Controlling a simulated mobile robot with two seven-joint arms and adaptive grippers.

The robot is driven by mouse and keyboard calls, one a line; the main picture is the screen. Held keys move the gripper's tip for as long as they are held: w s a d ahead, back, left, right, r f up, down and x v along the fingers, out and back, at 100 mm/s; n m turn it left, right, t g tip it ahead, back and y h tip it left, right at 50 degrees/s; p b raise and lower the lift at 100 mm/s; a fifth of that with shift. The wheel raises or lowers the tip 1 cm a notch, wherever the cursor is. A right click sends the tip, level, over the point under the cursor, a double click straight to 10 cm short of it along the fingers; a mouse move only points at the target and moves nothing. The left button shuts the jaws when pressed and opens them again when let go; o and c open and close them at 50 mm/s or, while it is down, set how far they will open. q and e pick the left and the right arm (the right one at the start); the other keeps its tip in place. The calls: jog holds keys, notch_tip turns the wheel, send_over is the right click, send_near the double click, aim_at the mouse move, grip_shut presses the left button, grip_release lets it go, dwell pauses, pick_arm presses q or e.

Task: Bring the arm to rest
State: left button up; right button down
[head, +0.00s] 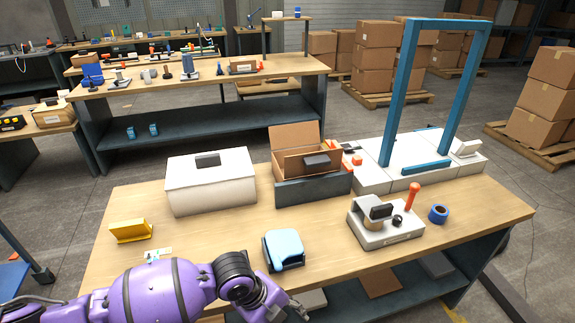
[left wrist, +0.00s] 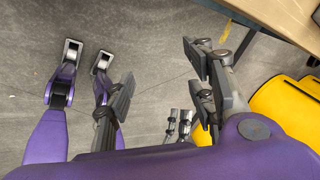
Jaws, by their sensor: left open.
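My left arm (head: 165,292) is purple and reaches in from the lower left of the head view, across the front edge of the wooden bench (head: 320,232). My left gripper (head: 292,309) is at the bench's front edge, below a light-blue device (head: 284,249), partly cut off by the picture's bottom. In the left wrist view my left gripper (left wrist: 160,78) has its fingers spread wide, with nothing between them and grey floor beyond. The bench edge (left wrist: 285,22) shows at the upper right there. I cannot make out my right gripper.
The bench holds a yellow block (head: 131,231), a white box (head: 210,188), an open brown carton (head: 295,140), a grey device with a red lever (head: 386,232), a blue ring (head: 438,214) and a blue frame (head: 398,95).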

pick_arm(q)
jog(key=s+d+f+n+t+h, duration=0.1)
jog(key=s+d+f+n+h, duration=0.15)
jog(key=d+n, duration=0.25)
jog(key=s+a+f+n+t+y, duration=0.3)
jog(key=s+a+n, duration=0.3)
jog(key=a+n, duration=0.4)
jog(key=s+a+f+n+t+y, duration=0.3)
jog(key=s+a+f+n, duration=0.3)
jog(key=a+n, duration=0.5)
jog(key=shift+s+a+n+t, duration=0.3)
jog(key=shift+s+a+t, duration=0.2)
jog(key=shift+s+a, duration=0.35)
pick_arm(e)
jog(key=shift+g, duration=0.5)
jog(key=s+f, duration=0.1)
jog(key=s, duration=0.1)
jog(key=s+f, duration=0.1)
jog(key=shift+s+a+f, duration=0.35)
jog(key=shift+a, duration=0.05)
pick_arm(q)
jog(key=shift+w, duration=0.15)
